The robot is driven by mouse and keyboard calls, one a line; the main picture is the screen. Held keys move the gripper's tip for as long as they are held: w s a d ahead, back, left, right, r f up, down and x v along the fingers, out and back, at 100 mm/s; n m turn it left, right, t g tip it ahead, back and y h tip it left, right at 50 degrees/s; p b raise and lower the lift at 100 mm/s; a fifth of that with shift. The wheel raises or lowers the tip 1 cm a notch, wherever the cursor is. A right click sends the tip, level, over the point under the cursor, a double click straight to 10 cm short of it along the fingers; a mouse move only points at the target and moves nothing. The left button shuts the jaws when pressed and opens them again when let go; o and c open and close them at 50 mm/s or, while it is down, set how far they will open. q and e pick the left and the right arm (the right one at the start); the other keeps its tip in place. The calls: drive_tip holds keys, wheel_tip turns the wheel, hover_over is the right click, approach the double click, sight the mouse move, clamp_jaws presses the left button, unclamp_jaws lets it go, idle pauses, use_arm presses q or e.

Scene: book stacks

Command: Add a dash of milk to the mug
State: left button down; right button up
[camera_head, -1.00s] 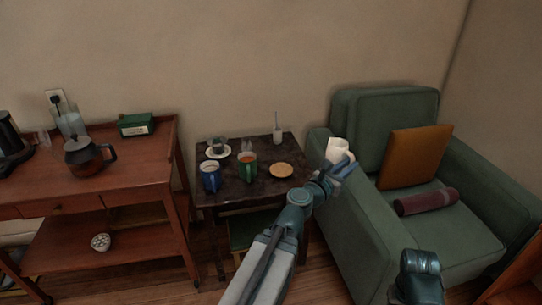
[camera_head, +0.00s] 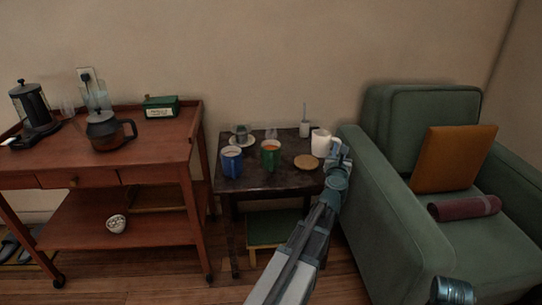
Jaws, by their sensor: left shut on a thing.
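My left gripper (camera_head: 336,156) is shut on a white jug (camera_head: 321,142), at the right side of the small dark table (camera_head: 284,181). The jug looks upright; I cannot tell whether it touches the tabletop. A blue mug (camera_head: 232,163) with a pale inside stands at the table's front left. A green mug (camera_head: 270,155) with an orange-brown drink stands to its right. Both mugs are left of the jug, apart from it. The gripper's fingers are small and partly hidden against the jug. My right gripper does not show; only a teal part of my right arm shows at the bottom right.
A round wooden coaster (camera_head: 306,162) lies between the green mug and the jug. Behind are a small cup on a saucer (camera_head: 242,141) and a white holder (camera_head: 304,130). A green armchair (camera_head: 372,205) stands close on the right, a wooden cart (camera_head: 157,175) on the left.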

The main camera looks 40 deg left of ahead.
sight(316, 152)
use_arm(q)
drive_tip(key=a+f+n+g+y+b, duration=0.1)
drive_tip(key=a, duration=0.1)
drive_tip(key=a+f+n+g+y+b, duration=0.1)
drive_tip(key=a+f+y+b, duration=0.1)
drive_tip(key=a, duration=0.1)
drive_tip(key=a+f+n+g+y+b, duration=0.1)
drive_tip(key=a+f+y, duration=0.1)
drive_tip(key=a, duration=0.1)
drive_tip(key=shift+w+a+f+n+g, duration=0.25)
drive_tip(key=shift+w+n+g, duration=0.15)
drive_tip(key=shift+s+a+f+n, duration=0.1)
drive_tip(key=shift+a+f+n, duration=0.05)
drive_tip(key=shift+a+n, duration=0.2)
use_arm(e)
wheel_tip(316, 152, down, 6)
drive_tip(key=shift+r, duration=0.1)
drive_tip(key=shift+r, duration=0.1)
